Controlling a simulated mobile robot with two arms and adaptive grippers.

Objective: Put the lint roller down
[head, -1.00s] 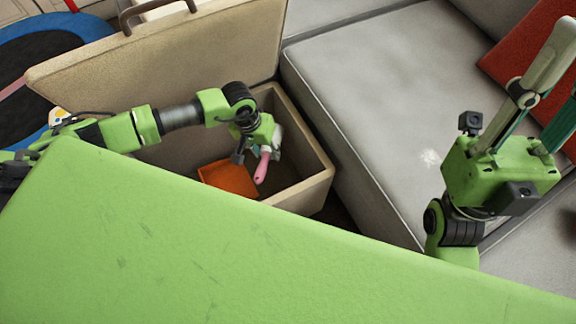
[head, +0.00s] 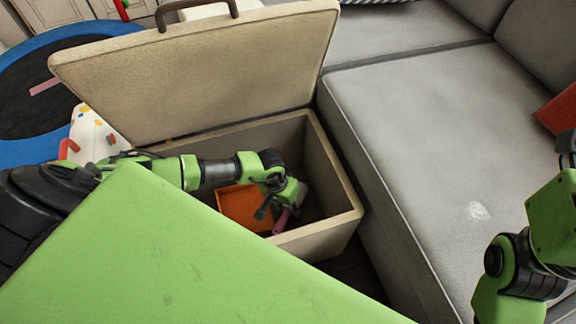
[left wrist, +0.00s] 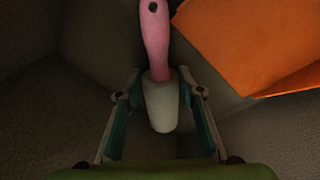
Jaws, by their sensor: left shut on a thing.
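The lint roller has a pink handle (head: 281,222) and a pale roller head (left wrist: 161,105). My left gripper (head: 274,208) is inside the open storage box (head: 322,236) and is shut on the lint roller. In the left wrist view the fingers stand on either side of the pale head, and the handle points away at the top. In the head view the pale head is mostly hidden by the gripper. Of my right arm only the wrist part shows at the right edge; its fingers are out of frame.
An orange bin (head: 238,205) lies in the box, left of the lint roller. The box's raised lid (head: 200,75) stands behind. A grey sofa (head: 420,130) is to the right. My green body panel covers the lower left.

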